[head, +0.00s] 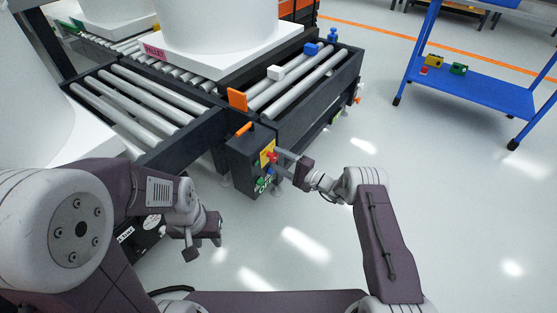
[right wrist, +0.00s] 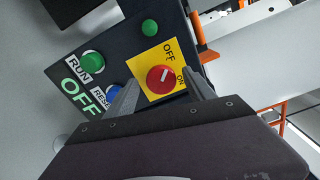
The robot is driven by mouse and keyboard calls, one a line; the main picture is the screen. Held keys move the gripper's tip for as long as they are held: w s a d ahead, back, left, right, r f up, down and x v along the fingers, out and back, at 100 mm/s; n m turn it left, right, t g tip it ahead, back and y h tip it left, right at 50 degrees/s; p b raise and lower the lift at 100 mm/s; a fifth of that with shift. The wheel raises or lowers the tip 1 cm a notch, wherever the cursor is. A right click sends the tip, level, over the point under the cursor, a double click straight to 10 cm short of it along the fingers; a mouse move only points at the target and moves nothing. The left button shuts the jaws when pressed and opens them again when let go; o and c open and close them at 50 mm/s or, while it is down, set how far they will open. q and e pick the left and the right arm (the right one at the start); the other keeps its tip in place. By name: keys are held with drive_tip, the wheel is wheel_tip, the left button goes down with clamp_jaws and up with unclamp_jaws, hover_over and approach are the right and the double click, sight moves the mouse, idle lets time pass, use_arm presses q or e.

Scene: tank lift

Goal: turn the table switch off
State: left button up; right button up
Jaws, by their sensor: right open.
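The table switch is a red rotary knob (right wrist: 161,79) on a yellow plate (right wrist: 148,88) marked OFF and ON. It sits on the dark control box (head: 243,160) at the conveyor's near corner, and the knob shows small in the head view (head: 271,157). The knob's pale mark slants to the upper right; which label it points at is hard to tell. My right gripper (right wrist: 162,84) is open, its fingers to either side of the knob; contact cannot be told. It also shows in front of the box in the head view (head: 284,163). My left gripper (head: 203,243) hangs low, empty, its fingers apart.
The box carries a green RUN button (right wrist: 92,64), a blue button (right wrist: 113,93) and a green lamp (right wrist: 149,27). A roller conveyor (head: 135,105) with a white tank (head: 215,25) on a pallet stands behind. A blue cart (head: 480,92) is at right. Open floor lies between.

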drive_tip(key=p+v, duration=0.4)
drive_tip(key=v, duration=0.4)
drive_tip(key=shift+s+d, duration=0.2)
drive_tip(key=shift+d, duration=0.05)
